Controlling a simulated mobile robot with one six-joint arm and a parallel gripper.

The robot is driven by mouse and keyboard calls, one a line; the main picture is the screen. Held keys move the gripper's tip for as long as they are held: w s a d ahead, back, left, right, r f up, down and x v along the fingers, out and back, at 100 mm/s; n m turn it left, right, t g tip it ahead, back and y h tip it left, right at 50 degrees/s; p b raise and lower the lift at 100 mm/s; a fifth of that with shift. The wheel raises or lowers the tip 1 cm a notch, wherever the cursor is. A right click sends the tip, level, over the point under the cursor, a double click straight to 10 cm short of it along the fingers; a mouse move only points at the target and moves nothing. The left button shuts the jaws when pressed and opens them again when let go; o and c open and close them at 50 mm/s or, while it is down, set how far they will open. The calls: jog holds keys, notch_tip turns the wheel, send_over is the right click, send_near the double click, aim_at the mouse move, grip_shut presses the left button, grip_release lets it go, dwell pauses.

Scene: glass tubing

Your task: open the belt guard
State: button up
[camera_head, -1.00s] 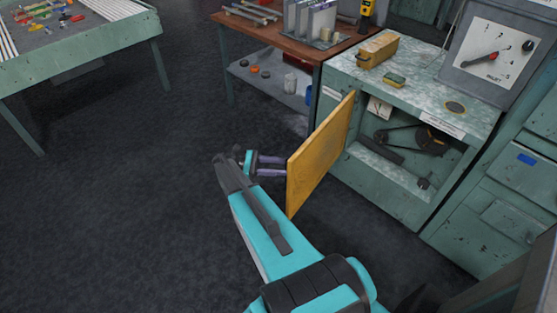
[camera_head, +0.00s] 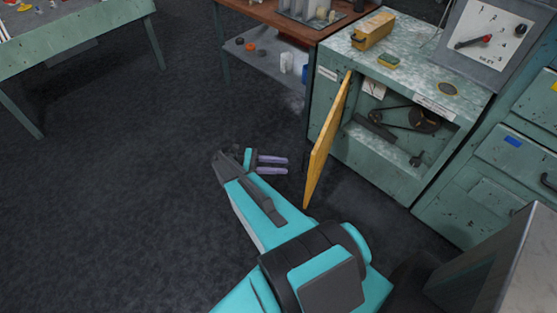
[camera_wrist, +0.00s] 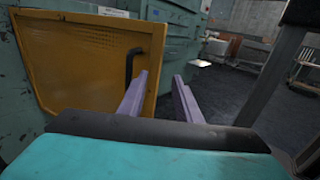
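The belt guard (camera_head: 327,143) is a yellow hinged panel on the front of a green cabinet (camera_head: 400,178). It stands swung out, seen nearly edge-on in the head view, and the belt and pulleys (camera_head: 411,122) inside the cabinet are uncovered. In the wrist view the guard's face (camera_wrist: 75,60) fills the left side, with a black handle (camera_wrist: 129,68) near its right edge. My gripper (camera_head: 287,165) is left of the guard's free edge, apart from it. Its two purple fingers (camera_wrist: 160,92) are spread with nothing between them.
A dial panel (camera_head: 487,40) stands behind, at the right. A brown workbench (camera_head: 285,28) is left of the cabinet. The dark floor (camera_head: 165,130) to the left is clear.

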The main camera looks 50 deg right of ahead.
jog(key=shift+s+a, duration=0.1)
jog(key=c, duration=0.5)
jog(key=shift+s+a+f, duration=0.1)
jog(key=shift+a+f, duration=0.05)
jog(key=shift+f, duration=0.1)
grip_shut()
jog(key=s+a+f+m+t+y+b, duration=0.1)
jog(key=s+a+f+t+y+b, duration=0.15)
jog(key=s+a+f, duration=0.4)
jog(key=s+a+f+m+t+y+b, duration=0.2)
jog(key=s+a+f+t+y, duration=0.1)
jog(key=a+f, duration=0.6)
jog(key=s+a+f+m+t+y+b, duration=0.1)
jog(key=s+a+f+m+y, duration=0.1)
jog(key=a, duration=0.7)
jog(key=s+a+f+m+t+y+b, duration=0.1)
jog(key=s+a+f+m+y+b, duration=0.1)
jog(key=a, duration=0.7)
jog(key=shift+s+a+f+m+y, duration=0.15)
jog(key=shift+s+a+m+y, duration=0.3)
jog(key=shift+s+y, duration=0.45)
jog(key=shift+d+t, duration=0.1)
jog(key=shift+t, duration=0.15)
